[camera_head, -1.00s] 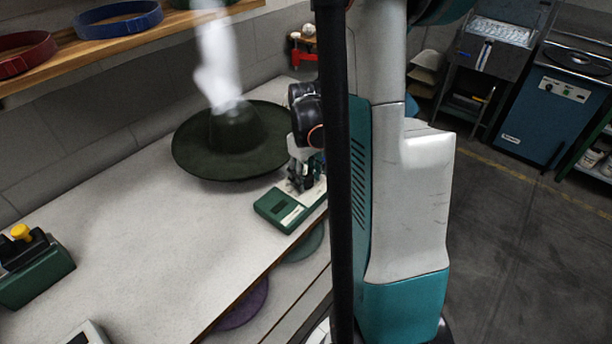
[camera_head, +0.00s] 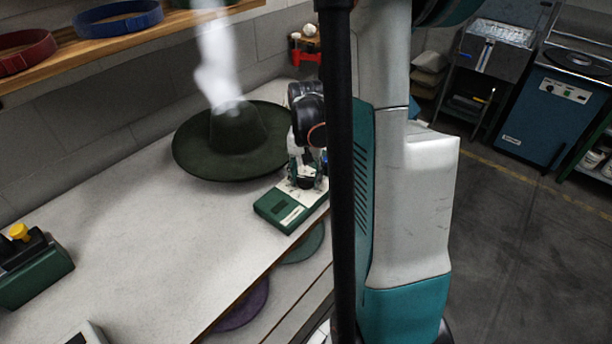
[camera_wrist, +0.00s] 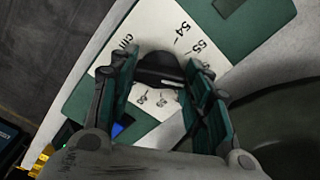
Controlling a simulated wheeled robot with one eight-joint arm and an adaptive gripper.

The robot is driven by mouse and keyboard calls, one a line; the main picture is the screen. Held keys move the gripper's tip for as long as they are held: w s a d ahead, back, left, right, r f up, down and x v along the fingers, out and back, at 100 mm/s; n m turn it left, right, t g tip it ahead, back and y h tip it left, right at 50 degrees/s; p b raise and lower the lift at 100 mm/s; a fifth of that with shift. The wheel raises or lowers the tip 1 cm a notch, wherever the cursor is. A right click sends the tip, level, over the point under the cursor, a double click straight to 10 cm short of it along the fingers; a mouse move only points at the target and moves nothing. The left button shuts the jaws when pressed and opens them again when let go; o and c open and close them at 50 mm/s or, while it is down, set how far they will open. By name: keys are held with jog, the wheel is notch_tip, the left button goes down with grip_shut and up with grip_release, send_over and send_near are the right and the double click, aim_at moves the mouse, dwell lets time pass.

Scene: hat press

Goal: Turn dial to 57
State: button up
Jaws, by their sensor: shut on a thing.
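The dial (camera_wrist: 160,70) is a dark round knob on a cream scale plate of a green device (camera_head: 275,210), which sits at the bench's right edge in the head view. In the head view my gripper (camera_head: 305,178) is partly hidden. The dial's pointer cannot be made out.
A dark green hat (camera_head: 235,145) with steam above it stands just behind the device. A green box with a yellow knob (camera_head: 19,232) is at the bench's left edge. The middle of the bench (camera_head: 150,230) is clear. A shelf (camera_head: 115,40) holds hat bands.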

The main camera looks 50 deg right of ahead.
aim_at(305, 178)
jog(key=shift+m, duration=1.5)
jog(key=o, duration=1.1)
jog(key=shift+c, duration=0.2)
notch_tip(305, 178, up, 12)
